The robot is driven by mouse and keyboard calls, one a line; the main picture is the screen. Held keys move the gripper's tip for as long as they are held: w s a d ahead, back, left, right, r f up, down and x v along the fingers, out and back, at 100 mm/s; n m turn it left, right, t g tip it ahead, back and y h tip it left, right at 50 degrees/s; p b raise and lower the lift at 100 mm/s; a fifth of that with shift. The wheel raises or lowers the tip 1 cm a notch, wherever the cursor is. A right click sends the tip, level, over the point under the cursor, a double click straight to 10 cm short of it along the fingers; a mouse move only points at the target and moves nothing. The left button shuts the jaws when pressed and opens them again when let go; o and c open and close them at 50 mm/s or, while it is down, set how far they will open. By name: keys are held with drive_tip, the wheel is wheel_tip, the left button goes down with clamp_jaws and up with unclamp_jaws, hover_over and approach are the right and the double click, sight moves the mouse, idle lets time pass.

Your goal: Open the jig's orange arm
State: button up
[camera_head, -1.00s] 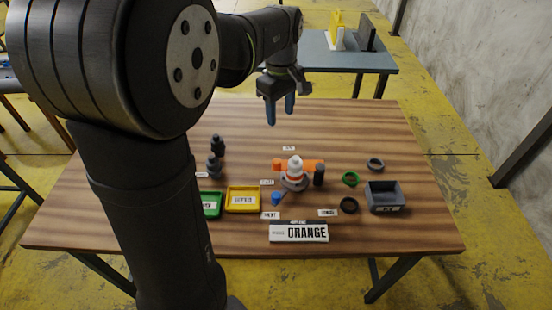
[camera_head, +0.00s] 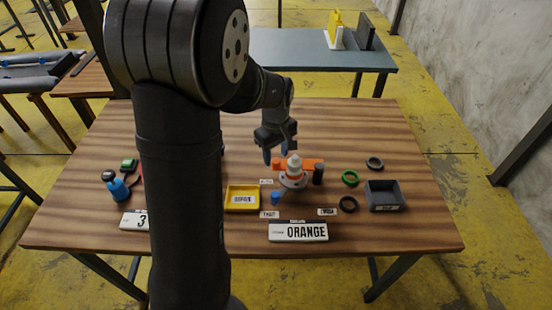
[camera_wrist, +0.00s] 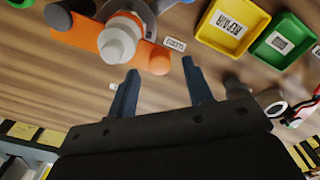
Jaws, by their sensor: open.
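The jig (camera_head: 293,183) stands on the wooden table, with a grey round base and a white and orange piece upright at its middle. Its orange arm (camera_head: 312,164) lies across behind that piece, with an orange knob at the left end and a dark post at the right. My gripper (camera_head: 275,156) is open and empty, pointing down just behind and left of the orange arm. In the wrist view my two blue fingertips (camera_wrist: 160,78) are apart, over bare table.
A blue knob (camera_head: 276,197) sits in front of the jig. An ORANGE sign (camera_head: 299,239) stands at the front.

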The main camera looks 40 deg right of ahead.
drive_tip(key=shift+f, duration=1.4)
clamp_jaws()
drive_tip(key=shift+w+d, duration=0.1)
drive_tip(key=w+d+m, duration=0.3)
drive_tip(key=d+m, duration=0.9)
drive_tip(key=shift+d, duration=0.25)
idle(0.3)
drive_tip(key=shift+d+r, duration=0.1)
idle(0.4)
